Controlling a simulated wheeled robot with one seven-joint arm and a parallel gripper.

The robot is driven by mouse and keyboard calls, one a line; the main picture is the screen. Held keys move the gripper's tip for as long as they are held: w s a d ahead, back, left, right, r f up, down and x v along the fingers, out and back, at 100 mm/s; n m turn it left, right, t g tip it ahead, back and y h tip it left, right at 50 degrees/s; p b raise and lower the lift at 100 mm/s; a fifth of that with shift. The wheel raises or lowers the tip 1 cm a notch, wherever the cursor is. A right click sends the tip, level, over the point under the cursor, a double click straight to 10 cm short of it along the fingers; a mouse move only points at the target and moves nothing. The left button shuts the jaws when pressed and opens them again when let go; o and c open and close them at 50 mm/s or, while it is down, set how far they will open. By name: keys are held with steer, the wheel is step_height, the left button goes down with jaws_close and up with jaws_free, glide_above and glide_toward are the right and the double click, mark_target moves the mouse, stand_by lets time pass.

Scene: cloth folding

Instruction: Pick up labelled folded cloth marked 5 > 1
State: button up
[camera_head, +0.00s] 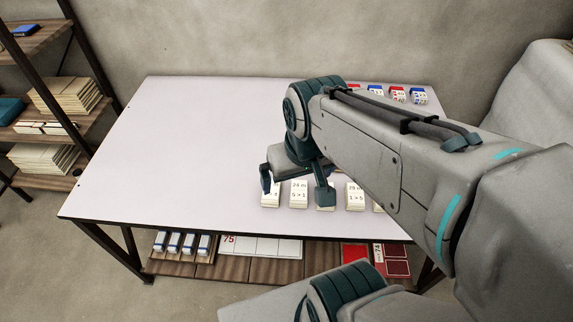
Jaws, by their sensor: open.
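The white folded cloth labelled 5 > 1 (299,197) lies in a row near the table's front edge. My gripper (295,193) is open above this row. One finger shows to the left, over the leftmost cloth (270,202), and the other to the right, in front of a cloth it mostly hides. In this view the 5 > 1 cloth sits between the two fingers. I cannot tell how high the fingertips are, or whether they touch anything. Another cloth, labelled 1 > 5 (355,198), lies further right, partly beside my arm.
The white table (170,150) is clear on its left half. Small red and blue packs (397,95) stand at the back right, partly behind my arm. A lower shelf (265,268) holds boxes and cards. A rack (85,130) with stacked cloths stands at the left.

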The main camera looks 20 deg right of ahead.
steer(key=shift+w+f, duration=0.1)
steer(key=c, duration=0.7)
steer(key=w+d+f+m+g+b, duration=0.1)
steer(key=w+d+f+b, duration=0.1)
steer(key=w+f+b, duration=0.2)
steer(key=w+d+f+m+g+b, duration=0.1)
steer(key=w+d+f+m+b, duration=0.1)
steer(key=w+f+b, duration=0.2)
steer(key=w+d+f+m+g+b, duration=0.1)
steer(key=w+d+f+b, duration=0.2)
steer(key=w+f, duration=0.4)
steer(key=shift+w+f+b, duration=0.35)
steer(key=shift+f+b, duration=0.45)
steer(key=shift+f, duration=0.05)
steer(key=shift+c, duration=0.8)
steer(key=b, duration=0.1)
glide_above(299, 190)
steer(key=shift+m, duration=0.3)
steer(key=f, duration=0.8)
steer(key=shift+s+a+f, duration=0.2)
steer(key=shift+s+a, duration=0.1)
steer(key=shift+w+d+f+b, duration=0.15)
steer(key=shift+f+b, duration=0.05)
steer(key=shift+f, duration=1.2)
steer(key=shift+w+d+f+b, duration=0.1)
steer(key=shift+w+f+b, duration=0.1)
steer(key=shift+f, duration=1.15)
